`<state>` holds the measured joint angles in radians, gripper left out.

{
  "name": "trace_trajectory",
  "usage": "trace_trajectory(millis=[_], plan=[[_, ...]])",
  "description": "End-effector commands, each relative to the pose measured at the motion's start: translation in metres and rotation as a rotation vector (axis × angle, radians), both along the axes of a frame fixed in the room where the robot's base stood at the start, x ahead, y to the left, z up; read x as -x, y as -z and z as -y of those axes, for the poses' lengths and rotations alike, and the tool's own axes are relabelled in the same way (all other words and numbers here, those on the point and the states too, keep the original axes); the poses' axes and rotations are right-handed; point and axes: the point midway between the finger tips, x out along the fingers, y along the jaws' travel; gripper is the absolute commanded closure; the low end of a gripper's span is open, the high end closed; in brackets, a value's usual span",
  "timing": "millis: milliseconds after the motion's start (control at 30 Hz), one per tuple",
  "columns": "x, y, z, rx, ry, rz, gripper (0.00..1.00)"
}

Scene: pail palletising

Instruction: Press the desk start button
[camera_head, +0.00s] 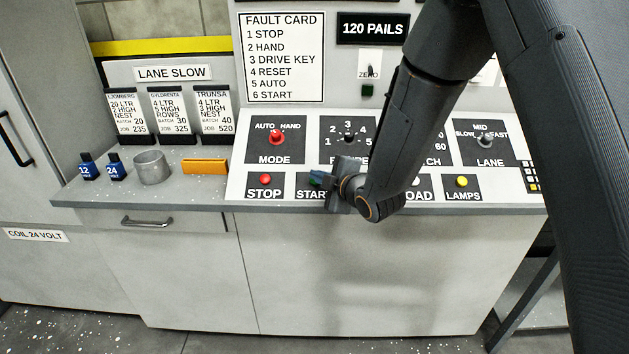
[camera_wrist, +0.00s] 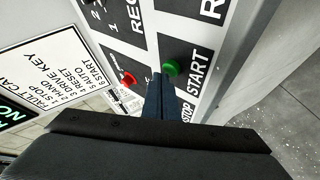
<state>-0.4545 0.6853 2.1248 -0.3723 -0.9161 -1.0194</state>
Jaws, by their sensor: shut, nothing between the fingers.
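The green start button (camera_wrist: 171,68) sits on a black panel beside the START label (camera_wrist: 199,73) in the wrist view. My gripper (camera_wrist: 158,76) is shut and empty, with its blue fingertips close to the left of the button in that picture. I cannot tell whether they touch it. In the head view my gripper (camera_head: 319,177) is at the START plate (camera_head: 304,194), low over the sloped desk panel. It largely hides the start button there.
The red STOP button (camera_head: 265,179) is just left of my gripper, and the red MODE knob (camera_head: 277,137) is above it. The yellow LAMPS button (camera_head: 462,181) is to the right. A grey cup (camera_head: 151,167) and an orange block (camera_head: 205,167) stand on the desk at left.

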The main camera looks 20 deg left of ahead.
Motion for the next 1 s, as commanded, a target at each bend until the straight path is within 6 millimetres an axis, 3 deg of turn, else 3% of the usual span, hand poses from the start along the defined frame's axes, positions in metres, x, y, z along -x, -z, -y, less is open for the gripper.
trace_trajectory(millis=[1000], plan=[[-0.0040, 0.0068, -0.0010, 0.000, 0.000, 0.000, 1.00]])
